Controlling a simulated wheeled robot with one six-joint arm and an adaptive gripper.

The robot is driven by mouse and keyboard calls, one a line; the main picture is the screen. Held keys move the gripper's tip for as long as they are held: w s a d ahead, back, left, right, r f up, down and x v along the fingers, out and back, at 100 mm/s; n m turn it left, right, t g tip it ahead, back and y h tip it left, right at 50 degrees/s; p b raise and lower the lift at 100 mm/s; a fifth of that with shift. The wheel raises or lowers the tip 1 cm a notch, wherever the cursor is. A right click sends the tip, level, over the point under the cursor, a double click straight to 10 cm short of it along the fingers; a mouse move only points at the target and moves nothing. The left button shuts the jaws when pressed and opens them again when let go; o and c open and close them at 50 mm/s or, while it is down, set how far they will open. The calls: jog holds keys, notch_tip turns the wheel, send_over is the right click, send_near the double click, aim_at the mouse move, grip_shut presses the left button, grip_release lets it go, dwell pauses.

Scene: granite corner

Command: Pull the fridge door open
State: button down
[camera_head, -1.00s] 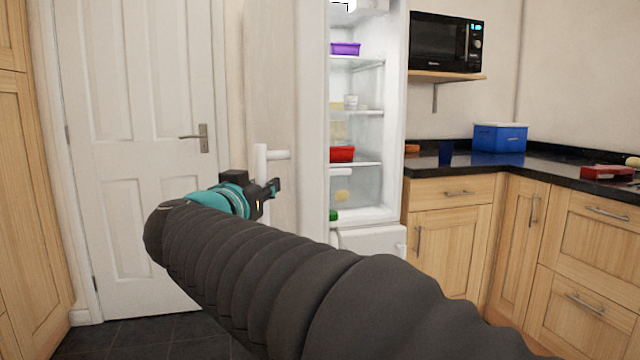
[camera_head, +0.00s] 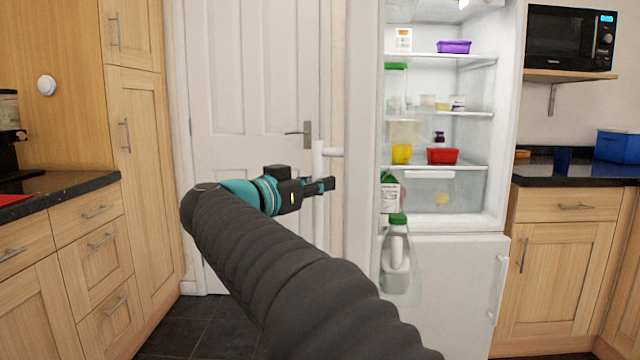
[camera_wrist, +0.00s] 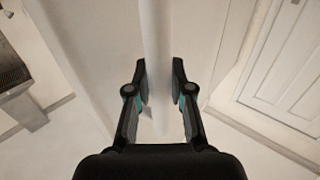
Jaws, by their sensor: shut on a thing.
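The fridge door (camera_head: 359,130) stands wide open and shows nearly edge-on in the head view. Its white bar handle (camera_head: 318,160) is upright on the door's left side. My gripper (camera_head: 326,186) is at the lower part of the handle. In the wrist view the handle (camera_wrist: 155,45) runs between the two fingers of my gripper (camera_wrist: 160,90), which are closed on it. The fridge interior (camera_head: 470,85) is in plain view, with shelves, a purple tub, a red tub and a milk bottle.
A closed white room door (camera_head: 245,100) is behind the handle. Wooden cabinets (camera_head: 90,240) stand at the left and more cabinets (camera_head: 560,250) at the right. A microwave (camera_head: 570,40) sits on a shelf at the upper right. Dark floor (camera_head: 215,325) is clear at the lower left.

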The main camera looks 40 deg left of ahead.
jog(key=shift+s+a+f, duration=0.1)
jog(key=shift+f, duration=0.3)
jog(key=c, duration=1)
grip_release()
jog(key=shift+s+a+r, duration=0.1)
jog(key=shift+s, duration=0.05)
jog(key=shift+r, duration=0.2)
jog(key=s, duration=0.7)
jog(key=s+a, duration=0.1)
jog(key=s, duration=0.3)
jog(key=shift+s+a, duration=0.1)
jog(key=shift+s, duration=0.2)
